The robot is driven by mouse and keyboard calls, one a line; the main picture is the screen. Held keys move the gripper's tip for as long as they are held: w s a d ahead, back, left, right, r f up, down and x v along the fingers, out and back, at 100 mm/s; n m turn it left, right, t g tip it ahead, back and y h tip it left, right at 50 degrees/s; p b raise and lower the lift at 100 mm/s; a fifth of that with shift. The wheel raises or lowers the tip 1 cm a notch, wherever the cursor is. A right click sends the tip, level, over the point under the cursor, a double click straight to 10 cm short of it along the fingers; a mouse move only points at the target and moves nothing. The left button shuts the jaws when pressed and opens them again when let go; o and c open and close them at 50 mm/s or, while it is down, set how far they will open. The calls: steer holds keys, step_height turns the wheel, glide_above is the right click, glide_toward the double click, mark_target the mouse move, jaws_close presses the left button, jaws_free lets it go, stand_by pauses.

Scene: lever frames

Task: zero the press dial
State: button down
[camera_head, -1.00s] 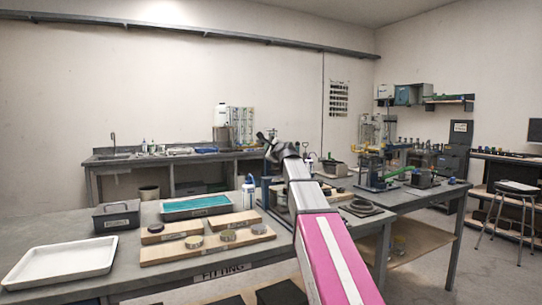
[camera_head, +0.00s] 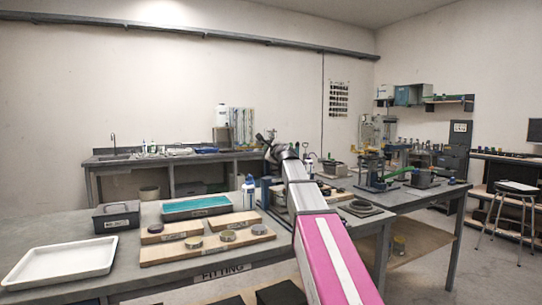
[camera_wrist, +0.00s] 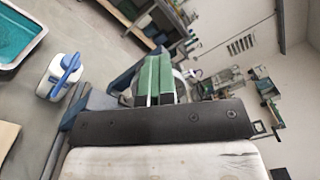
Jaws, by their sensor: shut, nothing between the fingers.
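My gripper (camera_wrist: 156,65) shows in the wrist view as two green fingers side by side, shut with nothing between them. A round, grey-rimmed thing (camera_wrist: 182,84) is partly hidden behind the fingers, and I cannot tell whether it is the press dial or whether they touch it. In the head view, my arm reaches forward over the bench and its dark end hides what is behind it. A bench machine with a green lever (camera_head: 399,172) stands on the right-hand table, to the right of my arm. No dial face or pointer is readable in either view.
A white tray (camera_head: 62,264), a grey box (camera_head: 117,217), a teal-lined tray (camera_head: 196,214) and wooden boards with round pucks (camera_head: 228,236) lie on the left bench. A white bottle with a blue top (camera_wrist: 58,83) stands left of the fingers. A stool (camera_head: 517,190) is far right.

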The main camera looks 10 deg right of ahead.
steer(key=shift+w+a+f, duration=0.7)
steer(key=shift+f, duration=0.25)
steer(key=shift+a, duration=0.3)
steer(key=shift+s+r, duration=0.1)
steer(key=shift+r, duration=0.1)
steer(key=v, duration=0.6)
steer(key=shift+s, duration=0.3)
